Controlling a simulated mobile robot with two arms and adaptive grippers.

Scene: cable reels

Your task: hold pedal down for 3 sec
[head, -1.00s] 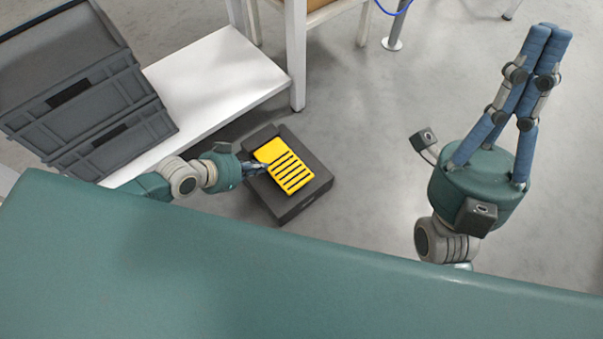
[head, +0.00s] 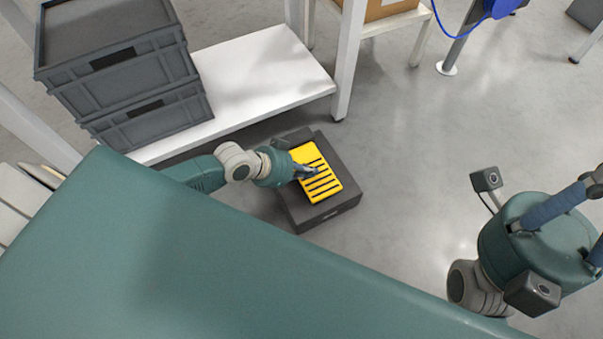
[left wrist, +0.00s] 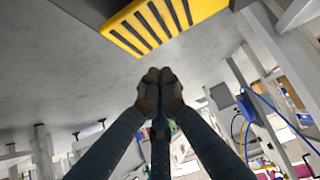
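The foot pedal has a yellow slotted plate (head: 328,185) on a dark grey base (head: 322,214) that stands on the floor. It also shows at the top of the left wrist view (left wrist: 165,22). My left gripper (head: 311,172) reaches in from the left, its fingertips in front of the plate in the head view. In the left wrist view its fingers (left wrist: 157,76) meet at the tips, shut on nothing, with floor visible between them and the plate. I see no contact. My right gripper is at the right edge; its fingertips are out of frame.
A white low shelf (head: 268,88) with stacked grey crates (head: 150,110) stands behind and left of the pedal. A white table leg (head: 348,60) rises just behind it. A blue reel (head: 503,8) is at the top right. The floor (head: 420,150) right of the pedal is clear.

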